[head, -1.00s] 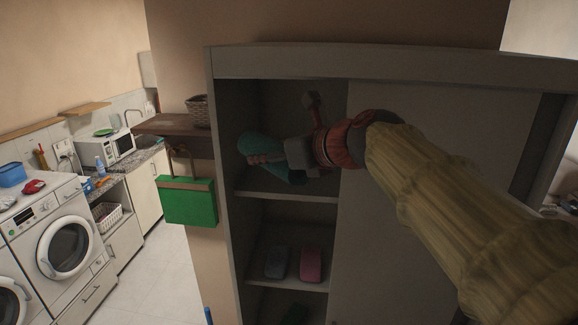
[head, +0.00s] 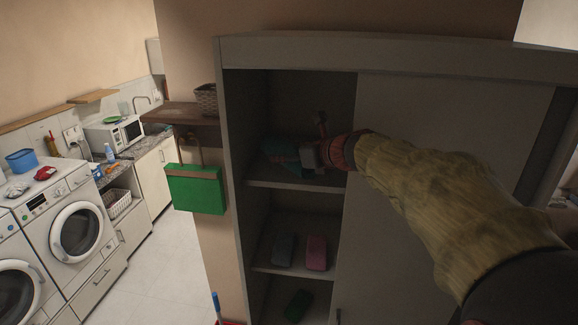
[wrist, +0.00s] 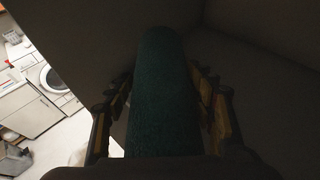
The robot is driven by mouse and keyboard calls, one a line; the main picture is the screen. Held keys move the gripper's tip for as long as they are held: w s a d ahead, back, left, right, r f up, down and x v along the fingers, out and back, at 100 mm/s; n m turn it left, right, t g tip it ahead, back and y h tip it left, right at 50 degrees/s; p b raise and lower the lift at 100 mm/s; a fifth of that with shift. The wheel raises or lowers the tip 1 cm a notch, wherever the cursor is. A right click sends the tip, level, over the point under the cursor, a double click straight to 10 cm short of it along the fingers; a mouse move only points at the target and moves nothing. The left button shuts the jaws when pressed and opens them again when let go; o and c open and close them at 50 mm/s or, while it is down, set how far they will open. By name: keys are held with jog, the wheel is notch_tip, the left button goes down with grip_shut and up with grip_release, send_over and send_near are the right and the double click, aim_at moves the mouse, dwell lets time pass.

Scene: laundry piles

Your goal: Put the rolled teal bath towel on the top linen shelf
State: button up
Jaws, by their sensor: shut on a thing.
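The rolled teal bath towel (head: 283,152) is inside the top compartment of the grey linen cabinet, low over the top shelf (head: 296,184). I cannot tell whether it touches the shelf board. In the wrist view the towel (wrist: 163,95) runs lengthwise between the fingers. My gripper (head: 306,157) is shut on the towel, with a finger on each side of it. My arm reaches into the compartment from the right. The towel's far end is dim in shadow.
A sliding door (head: 440,110) covers the cabinet's right half. A lower shelf holds a grey folded item (head: 284,249) and a pink one (head: 316,253); a green item (head: 297,306) lies below. A green box (head: 195,189) hangs left. Washers (head: 80,230) stand far left.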

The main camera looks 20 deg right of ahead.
jog(key=shift+w+d+f, duration=0.1)
jog(key=shift+f, duration=0.8)
jog(key=shift+w+d+f, duration=0.1)
jog(key=shift+f, duration=0.75)
jog(key=shift+f, duration=0.2)
jog(key=o, duration=1.5)
jog(key=shift+r, duration=0.1)
jog(key=shift+s+r, duration=0.15)
jog(key=b+v, duration=0.1)
jog(key=v, duration=0.6)
jog(key=shift+s, duration=0.15)
